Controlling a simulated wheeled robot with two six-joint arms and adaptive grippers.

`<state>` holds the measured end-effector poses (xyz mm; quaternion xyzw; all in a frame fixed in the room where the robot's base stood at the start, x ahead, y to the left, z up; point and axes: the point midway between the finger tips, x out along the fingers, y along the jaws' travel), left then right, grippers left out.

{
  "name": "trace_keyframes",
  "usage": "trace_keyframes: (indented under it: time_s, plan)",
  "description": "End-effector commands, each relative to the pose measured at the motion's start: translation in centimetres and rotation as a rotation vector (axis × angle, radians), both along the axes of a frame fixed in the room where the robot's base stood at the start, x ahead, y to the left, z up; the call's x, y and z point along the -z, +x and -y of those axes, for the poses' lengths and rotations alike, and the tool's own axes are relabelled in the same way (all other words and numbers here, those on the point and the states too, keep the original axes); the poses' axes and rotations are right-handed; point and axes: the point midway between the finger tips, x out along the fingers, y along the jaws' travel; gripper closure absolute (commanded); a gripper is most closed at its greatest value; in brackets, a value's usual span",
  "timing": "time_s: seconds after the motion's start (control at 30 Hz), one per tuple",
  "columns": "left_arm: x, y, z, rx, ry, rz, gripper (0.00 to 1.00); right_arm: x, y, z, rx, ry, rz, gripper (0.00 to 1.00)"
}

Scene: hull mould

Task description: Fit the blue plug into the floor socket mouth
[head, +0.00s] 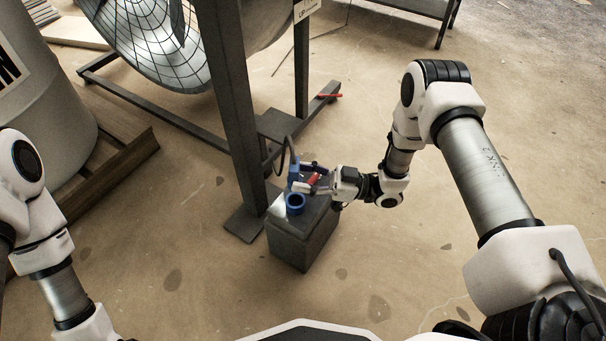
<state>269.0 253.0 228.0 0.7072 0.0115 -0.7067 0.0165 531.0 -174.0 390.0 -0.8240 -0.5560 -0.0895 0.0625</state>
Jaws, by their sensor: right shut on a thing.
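The blue plug (293,171) is upright, with a dark cable curving from its top. My right gripper (299,186) is shut on the plug and holds it near the top of a grey box. The socket mouth (295,204) is a blue ring with a dark opening on top of that box. The plug appears just behind the ring, apart from its opening. The gripper fingers hide part of the plug's lower end. My left arm shows at the left edge, but its gripper is out of the picture.
The grey box (303,250) stands on the floor beside a dark steel post (233,110). A red piece (314,179) shows at the gripper. A gridded mould (160,45) hangs behind, and a pale drum (45,110) stands left. Floor in front and right is clear.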

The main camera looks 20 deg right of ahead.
Motion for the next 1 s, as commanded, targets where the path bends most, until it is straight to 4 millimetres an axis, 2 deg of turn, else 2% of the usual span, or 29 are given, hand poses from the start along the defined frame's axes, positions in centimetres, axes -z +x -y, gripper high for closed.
trace_keyframes:
  time_s: [0.03, 0.2, 0.4, 1.0]
  plan:
    - [0.9, 0.0, 0.0, 0.000, 0.000, 0.000, 0.60, 1.0, 0.0, 0.0, 0.000, 0.000, 0.000, 0.89]
    - [2.4, 0.0, 0.0, -0.002, 0.000, 0.001, 0.60, 3.1, 0.0, 0.0, 0.000, 0.000, 0.000, 0.89]
    - [3.4, 0.1, -0.1, -0.005, 0.001, 0.003, 0.60, 4.6, 0.0, 0.0, 0.000, 0.000, 0.000, 0.89]
    - [3.3, 0.1, -0.1, -0.006, 0.001, 0.003, 0.60, 4.6, 0.0, 0.0, 0.000, 0.000, 0.000, 0.89]
